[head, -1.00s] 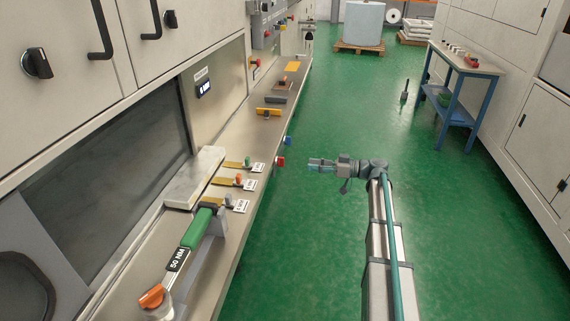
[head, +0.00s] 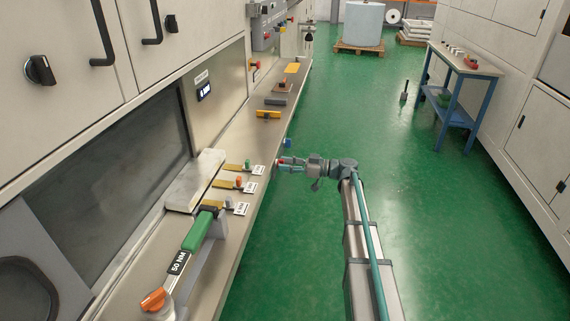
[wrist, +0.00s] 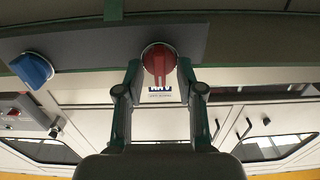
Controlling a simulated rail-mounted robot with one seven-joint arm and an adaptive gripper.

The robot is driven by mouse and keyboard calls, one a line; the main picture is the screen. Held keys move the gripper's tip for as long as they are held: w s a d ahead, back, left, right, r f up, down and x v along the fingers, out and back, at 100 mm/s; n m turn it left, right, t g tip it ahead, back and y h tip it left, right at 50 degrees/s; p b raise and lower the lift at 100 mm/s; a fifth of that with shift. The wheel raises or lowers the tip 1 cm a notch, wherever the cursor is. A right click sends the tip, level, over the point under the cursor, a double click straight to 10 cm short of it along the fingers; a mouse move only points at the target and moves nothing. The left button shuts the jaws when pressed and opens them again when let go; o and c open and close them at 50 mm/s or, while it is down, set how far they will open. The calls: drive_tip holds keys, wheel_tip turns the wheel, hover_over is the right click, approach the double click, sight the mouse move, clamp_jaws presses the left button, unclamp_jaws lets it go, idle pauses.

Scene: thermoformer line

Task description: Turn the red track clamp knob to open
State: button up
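The red track clamp knob (wrist: 159,59) is a round knob with a raised bar, on the front edge of the long steel ledge (head: 262,135). In the wrist view it sits straight ahead, between the tips of my gripper (wrist: 160,74). The fingers are spread on either side with a gap to the knob, and contact is not visible. In the head view my gripper (head: 282,166) is at the ledge edge and mostly hides the knob. A blue knob (wrist: 33,69) is left of the red one in the wrist view.
A green-handled torque wrench (head: 199,229) and several tagged small tools lie on the ledge at left. A yellow-topped block (head: 268,114) lies further along. The green floor (head: 400,220) to the right is clear up to a blue-legged table (head: 460,90).

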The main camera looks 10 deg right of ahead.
drive_tip(key=shift+w+a, duration=0.1)
drive_tip(key=shift+a, duration=0.25)
clamp_jaws()
drive_tip(key=shift+m, duration=0.5)
drive_tip(key=m+p, duration=0.1)
drive_tip(key=m, duration=0.7)
drive_tip(key=m+p, duration=0.1)
drive_tip(key=m, duration=0.8)
drive_tip(key=shift+w+d+f, duration=0.15)
drive_tip(key=shift+w, duration=0.05)
